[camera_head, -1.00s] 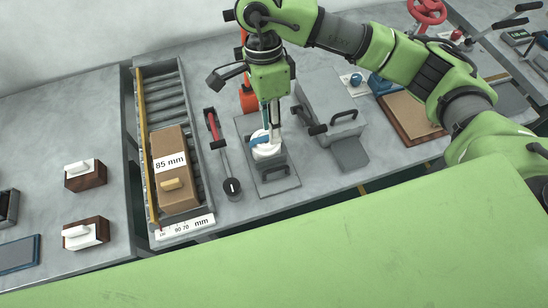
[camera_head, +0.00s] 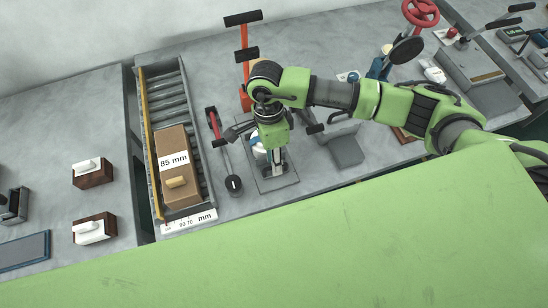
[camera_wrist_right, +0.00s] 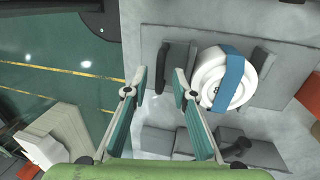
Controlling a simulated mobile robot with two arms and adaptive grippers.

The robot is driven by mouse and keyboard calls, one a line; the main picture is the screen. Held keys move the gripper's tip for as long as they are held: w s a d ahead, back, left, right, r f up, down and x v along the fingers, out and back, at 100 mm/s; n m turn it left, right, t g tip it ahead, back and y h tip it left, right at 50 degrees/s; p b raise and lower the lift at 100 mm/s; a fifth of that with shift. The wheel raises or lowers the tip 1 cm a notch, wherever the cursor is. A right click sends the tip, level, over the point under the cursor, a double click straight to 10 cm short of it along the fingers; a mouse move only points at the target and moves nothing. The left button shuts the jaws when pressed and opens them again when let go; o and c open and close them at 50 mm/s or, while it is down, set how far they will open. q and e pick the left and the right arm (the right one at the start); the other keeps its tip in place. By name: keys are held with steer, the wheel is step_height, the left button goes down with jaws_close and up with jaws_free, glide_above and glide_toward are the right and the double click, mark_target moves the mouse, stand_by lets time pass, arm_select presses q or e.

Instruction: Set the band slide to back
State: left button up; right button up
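A white round piece (camera_wrist_right: 205,80) with a blue band (camera_wrist_right: 229,80) across it sits on a grey fixture plate (camera_wrist_right: 152,62) between two dark upright blocks. My right gripper (camera_wrist_right: 160,80) is open; the left dark block (camera_wrist_right: 176,62) lies close to its right fingertip, and contact cannot be told. In the head view my right gripper (camera_head: 277,167) is low over the front part of the fixture plate (camera_head: 290,182), largely covering the white and blue piece (camera_head: 258,151). Which part is the band slide is not clear. My left gripper is not in view.
A roller tray (camera_head: 208,190) with a cardboard box (camera_head: 185,187) stands left of the fixture. A grey block with a handle (camera_head: 345,127) stands to the right. An orange post (camera_head: 244,60) rises behind.

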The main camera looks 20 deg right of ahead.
steer(key=shift+c, duration=0.4)
jaws_close()
steer(key=shift+s, duration=1.95)
steer(key=shift+c, duration=0.6)
jaws_free()
steer(key=shift+o, duration=1)
steer(key=shift+s, duration=0.1)
